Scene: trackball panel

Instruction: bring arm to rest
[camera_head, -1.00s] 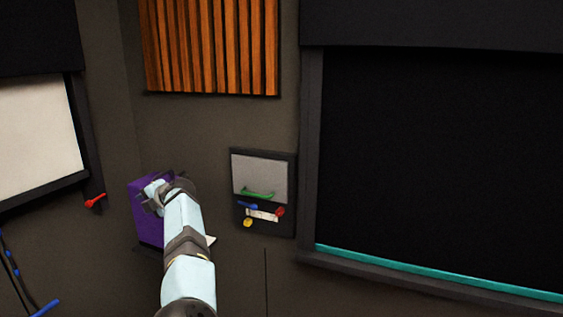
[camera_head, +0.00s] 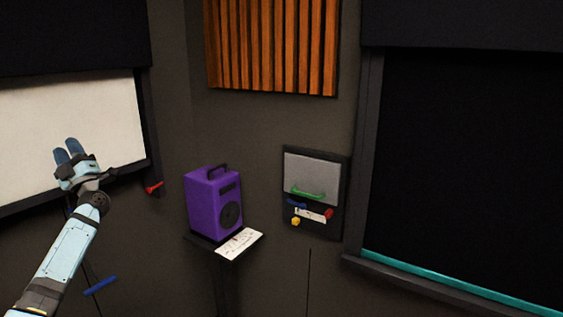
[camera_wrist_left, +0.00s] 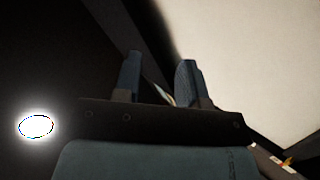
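My left arm comes in from the lower left of the head view. Its gripper (camera_head: 67,152) is raised in front of the white panel (camera_head: 110,105) on the left wall, with its fingers pointing up. In the left wrist view the two fingers (camera_wrist_left: 160,80) stand apart with nothing between them. The trackball panel (camera_head: 313,235) is on the wall right of centre, well to the right of my gripper. It has a grey plate with a green handle (camera_head: 307,194), a blue lever, a red knob and a yellow ball. My right gripper is not in view.
A purple speaker (camera_head: 201,205) stands on a small dark stand with a white sheet (camera_head: 239,244). A red lever (camera_head: 154,187) and a blue bar (camera_head: 100,285) are near my left arm. A large dark window with a teal sill (camera_head: 430,280) is at the right.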

